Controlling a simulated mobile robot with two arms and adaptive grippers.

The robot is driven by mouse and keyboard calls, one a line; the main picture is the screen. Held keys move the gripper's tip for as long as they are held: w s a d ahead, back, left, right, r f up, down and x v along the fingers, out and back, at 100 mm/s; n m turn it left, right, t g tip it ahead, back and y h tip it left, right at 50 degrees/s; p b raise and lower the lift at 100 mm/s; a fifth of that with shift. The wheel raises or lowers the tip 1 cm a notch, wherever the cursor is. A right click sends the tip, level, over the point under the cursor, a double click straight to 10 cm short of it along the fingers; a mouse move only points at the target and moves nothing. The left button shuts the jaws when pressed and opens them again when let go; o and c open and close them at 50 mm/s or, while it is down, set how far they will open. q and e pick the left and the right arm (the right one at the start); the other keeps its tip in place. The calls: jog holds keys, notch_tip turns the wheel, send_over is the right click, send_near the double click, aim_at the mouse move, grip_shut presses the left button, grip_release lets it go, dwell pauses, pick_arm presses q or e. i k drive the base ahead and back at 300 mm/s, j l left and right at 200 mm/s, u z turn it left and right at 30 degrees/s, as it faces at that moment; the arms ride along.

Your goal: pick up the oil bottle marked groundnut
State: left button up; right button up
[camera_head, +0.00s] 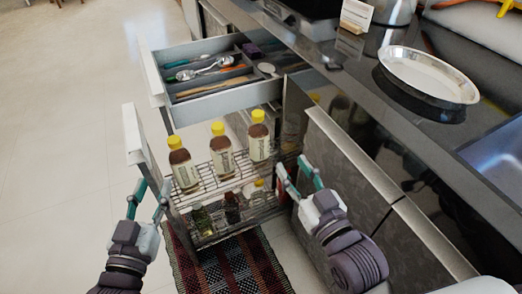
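Three bottles with yellow caps and pale labels stand upright in a row on the upper wire rack of a pulled-out unit: a left bottle (184,171), a middle bottle (221,159) and a right bottle (258,144). The label print is too small to read, so I cannot tell which is groundnut. My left gripper (154,186) is open and empty, in front and to the left of the left bottle. My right gripper (292,164) is open and empty, to the right of the right bottle, near the cabinet front.
Smaller bottles (203,220) stand on the lower rack. An open cutlery drawer (212,87) juts out above and behind the rack. The counter at right holds a metal tray (428,73) and a sink (499,158). A striped rug (240,264) lies below; the floor at left is clear.

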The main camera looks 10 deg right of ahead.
aim_at(259, 135)
jog(key=j+z, duration=0.2)
jog(key=z, duration=0.25)
jog(key=j+z, duration=0.15)
jog(key=z, duration=0.25)
jog(key=k+j+z, duration=0.1)
jog(key=z, duration=0.35)
jog(key=k+j+z, duration=0.1)
jog(key=z, duration=0.35)
